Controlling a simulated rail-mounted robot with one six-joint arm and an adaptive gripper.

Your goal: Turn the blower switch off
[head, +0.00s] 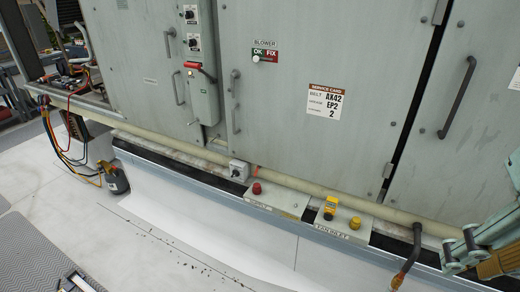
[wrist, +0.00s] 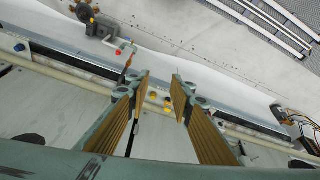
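A grey switch box (head: 203,100) with a red-handled lever (head: 200,70) is mounted on the cabinet front in the head view. Two rotary knobs (head: 191,28) sit above the lever. A "BLOWER" label (head: 264,42) is on the door to the right, over a green and red OK/FIX plate (head: 264,55) with a white knob. I cannot tell from the labels which control is the blower switch. My gripper (wrist: 161,80) is open and empty in the wrist view. Part of it shows at the lower right of the head view, well away from the switch box.
Below the doors, a pale pipe (head: 300,187) runs along the ledge. A red button (head: 257,188) and yellow buttons (head: 355,223) sit on low boxes there. Door handles (head: 458,92) stick out. A dark pump-like object (head: 117,178) with cables stands at left. The white floor in front is mostly clear.

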